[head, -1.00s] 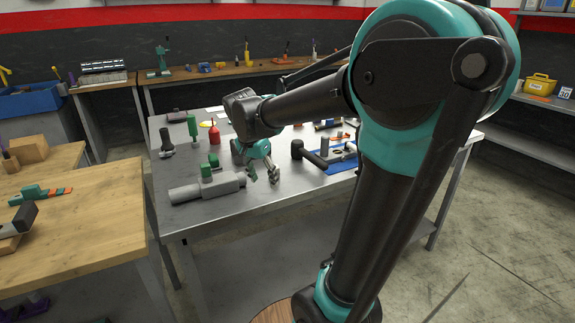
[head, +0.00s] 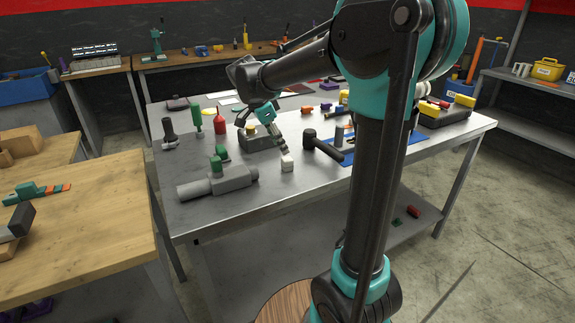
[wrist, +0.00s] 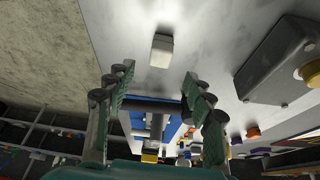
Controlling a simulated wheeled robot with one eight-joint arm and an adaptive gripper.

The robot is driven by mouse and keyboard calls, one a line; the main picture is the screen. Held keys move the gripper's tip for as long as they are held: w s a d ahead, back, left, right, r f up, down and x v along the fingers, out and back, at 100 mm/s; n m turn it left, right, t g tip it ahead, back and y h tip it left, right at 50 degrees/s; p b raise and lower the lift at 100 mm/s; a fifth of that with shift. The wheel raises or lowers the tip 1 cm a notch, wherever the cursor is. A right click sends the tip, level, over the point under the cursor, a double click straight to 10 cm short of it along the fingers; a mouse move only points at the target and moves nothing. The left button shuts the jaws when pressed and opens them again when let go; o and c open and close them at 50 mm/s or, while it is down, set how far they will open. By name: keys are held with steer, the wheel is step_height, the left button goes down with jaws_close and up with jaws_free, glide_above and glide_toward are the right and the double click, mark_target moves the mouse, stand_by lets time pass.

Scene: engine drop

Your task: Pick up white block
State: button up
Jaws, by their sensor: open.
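The white block (head: 287,163) stands on the grey metal table (head: 330,185) near its front edge. In the wrist view the white block (wrist: 161,50) lies beyond the fingertips, near the top middle. My gripper (head: 279,148) is open and empty, just above and to the left of the block in the head view. In the wrist view its two green fingers (wrist: 158,80) are spread apart, with the block outside them. I see no contact with the block.
A grey cylindrical part (head: 215,182) with a green knob lies left of the block. A black hammer (head: 322,147) lies to its right by a blue mat (head: 400,139). A grey box with a yellow button (head: 260,137) stands behind. The front table strip is clear.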

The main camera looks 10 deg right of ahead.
mark_target(287, 159)
steer(key=x, duration=0.8)
steer(key=shift+f, duration=0.1)
steer(key=shift+a, duration=0.1)
jaws_close()
